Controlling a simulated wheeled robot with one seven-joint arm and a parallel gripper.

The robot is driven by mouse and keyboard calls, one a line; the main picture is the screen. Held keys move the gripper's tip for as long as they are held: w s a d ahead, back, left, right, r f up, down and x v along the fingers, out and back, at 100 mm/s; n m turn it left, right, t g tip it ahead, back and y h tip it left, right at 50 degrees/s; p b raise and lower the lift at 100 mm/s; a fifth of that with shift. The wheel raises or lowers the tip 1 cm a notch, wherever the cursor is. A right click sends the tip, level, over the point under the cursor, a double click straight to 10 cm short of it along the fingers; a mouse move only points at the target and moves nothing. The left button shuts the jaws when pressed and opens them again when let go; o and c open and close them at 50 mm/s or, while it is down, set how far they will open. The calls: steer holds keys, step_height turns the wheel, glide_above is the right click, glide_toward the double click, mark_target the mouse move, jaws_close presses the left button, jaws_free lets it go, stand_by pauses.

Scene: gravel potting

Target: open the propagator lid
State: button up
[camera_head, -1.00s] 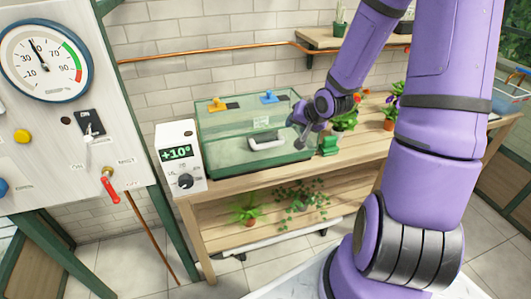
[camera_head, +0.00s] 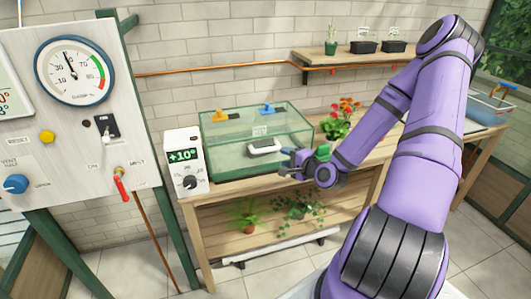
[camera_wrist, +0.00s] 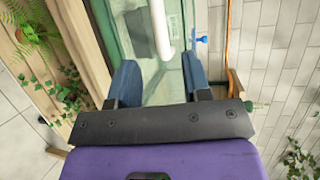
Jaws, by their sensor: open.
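The propagator (camera_head: 225,168) is a clear, green-edged box on the wooden bench, and its clear lid (camera_head: 240,128) looks shut. A white bar handle (camera_head: 264,146) is at the front of the lid. My gripper (camera_head: 287,157) is just right of the handle and close to it. In the wrist view my gripper (camera_wrist: 159,62) has its two blue fingers spread apart. The white handle (camera_wrist: 159,28) lies ahead, between the lines of the fingers, and nothing is held. Whether a finger touches the lid cannot be told.
A white control box (camera_head: 184,160) reading +10° stands against the propagator's left side. Flowering plants (camera_head: 341,118) stand to its right, and a small green object (camera_head: 322,152) is right behind my gripper. Potted plants (camera_head: 247,215) sit on the lower shelf.

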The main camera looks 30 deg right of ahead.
mark_target(269, 150)
steer(key=x, duration=1)
steer(key=shift+w, duration=0.25)
steer(key=shift+c, duration=0.2)
jaws_close()
